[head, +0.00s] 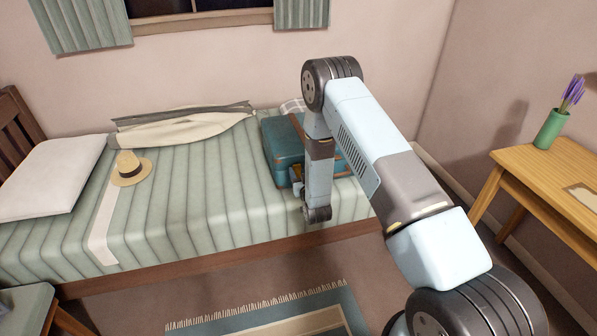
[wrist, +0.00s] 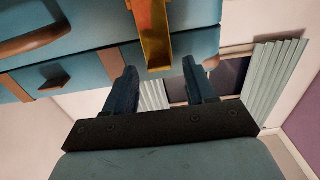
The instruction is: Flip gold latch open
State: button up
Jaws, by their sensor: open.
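A teal suitcase (head: 281,150) with brown trim lies on the bed, partly hidden behind my arm in the head view. In the wrist view its teal side (wrist: 95,25) fills the top. The gold latch (wrist: 153,32) hangs across the seam there, its lower end near the fingertips. My gripper (wrist: 161,68) is open and empty. Its two dark fingers stand to either side of the latch's lower end in the picture. I cannot tell whether either finger touches it. In the head view my arm mostly hides the latch area.
A straw hat (head: 131,168), a pillow (head: 50,175) and a folded cream garment (head: 185,135) lie on the bed (head: 205,215). A wooden table (head: 545,170) with a green vase (head: 551,129) stands at right. A brown handle (wrist: 36,42) juts from the suitcase.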

jog(key=shift+w, duration=0.25)
jog(key=shift+c, duration=0.4)
jog(key=shift+a, duration=0.1)
grip_shut()
